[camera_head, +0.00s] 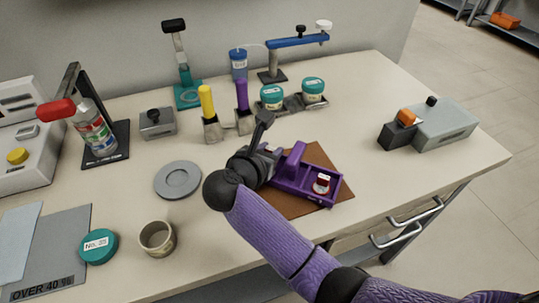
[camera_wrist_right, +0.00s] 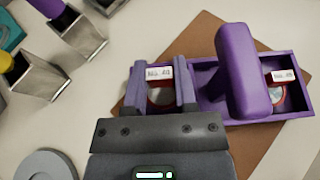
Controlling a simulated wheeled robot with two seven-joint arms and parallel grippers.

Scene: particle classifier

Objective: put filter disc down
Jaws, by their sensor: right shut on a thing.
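A purple caddy with a raised handle (camera_head: 292,165) sits on the brown mat. It also shows in the wrist view, with its handle (camera_wrist_right: 243,70) between two end compartments. My right gripper (camera_wrist_right: 160,78) is at the caddy's left end, its fingers shut on a filter disc (camera_wrist_right: 161,95) with a red rim and a white label. I cannot tell whether this disc rests on the compartment floor. A second red-rimmed disc (camera_head: 321,183) lies in the caddy's right compartment; it shows in the wrist view (camera_wrist_right: 276,92). In the head view my gripper hides the held disc. My left gripper is not in view.
The brown mat (camera_head: 325,207) lies near the table's front edge. A grey ring (camera_head: 178,180), a beige cup (camera_head: 157,238) and a teal lid (camera_head: 98,246) stand to the left. Scoops with yellow (camera_head: 206,101) and purple handles stand behind. A grey device (camera_head: 443,124) is at right; table between is clear.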

